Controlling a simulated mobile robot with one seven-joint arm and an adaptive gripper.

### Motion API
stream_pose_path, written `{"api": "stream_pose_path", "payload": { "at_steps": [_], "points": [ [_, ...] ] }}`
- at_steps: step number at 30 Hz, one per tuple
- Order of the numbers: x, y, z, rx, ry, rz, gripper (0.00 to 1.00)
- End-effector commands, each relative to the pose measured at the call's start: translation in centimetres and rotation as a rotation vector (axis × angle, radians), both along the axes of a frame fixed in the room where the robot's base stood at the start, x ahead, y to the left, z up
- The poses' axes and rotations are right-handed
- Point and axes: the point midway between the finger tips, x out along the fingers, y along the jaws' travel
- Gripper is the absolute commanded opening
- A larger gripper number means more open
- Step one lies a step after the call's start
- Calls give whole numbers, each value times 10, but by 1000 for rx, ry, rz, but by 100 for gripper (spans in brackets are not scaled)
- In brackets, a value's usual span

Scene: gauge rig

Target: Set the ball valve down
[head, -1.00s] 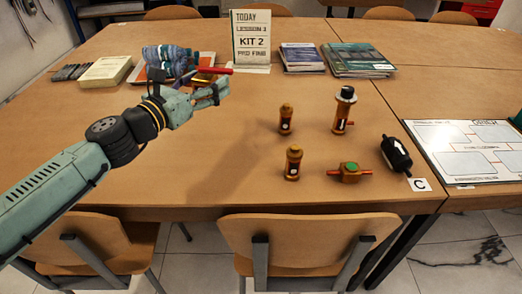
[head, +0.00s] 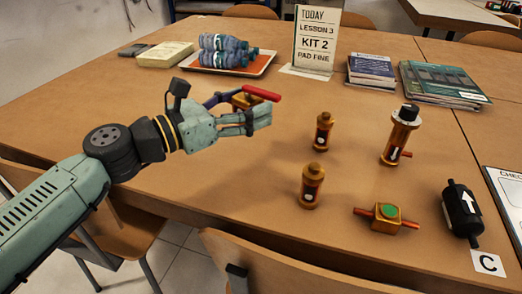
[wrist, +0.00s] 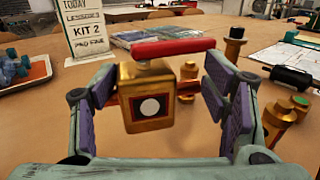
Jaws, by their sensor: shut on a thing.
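The ball valve is a brass block with a red lever handle (head: 262,93). My gripper (head: 245,117) is shut on the ball valve and holds it over the left-middle part of the table. In the wrist view the valve's brass body (wrist: 147,112), with a white dot on a dark square, sits between the purple finger pads, with the red lever on top. In the head view the fingers hide much of the body. The gap between its underside and the table is hard to judge.
Two small brass fittings (head: 323,131) (head: 312,186) stand to the right. Beyond are a taller dark-capped fitting (head: 402,133), a green-topped brass valve (head: 387,218) and a black cylinder (head: 462,211) by a C card (head: 488,263). A tray (head: 261,67) with bottles and a KIT 2 sign (head: 316,40) stand behind.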

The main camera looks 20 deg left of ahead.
Motion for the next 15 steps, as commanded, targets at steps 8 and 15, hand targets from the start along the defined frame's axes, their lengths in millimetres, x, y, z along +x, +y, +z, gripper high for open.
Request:
{"api": "stream_pose_path", "payload": {
  "at_steps": [8, 15],
  "points": [
    [0, 0, -43, -2, 0, -1, 9],
    [0, 0, -73, -3, 1, -1, 9]
  ]
}}
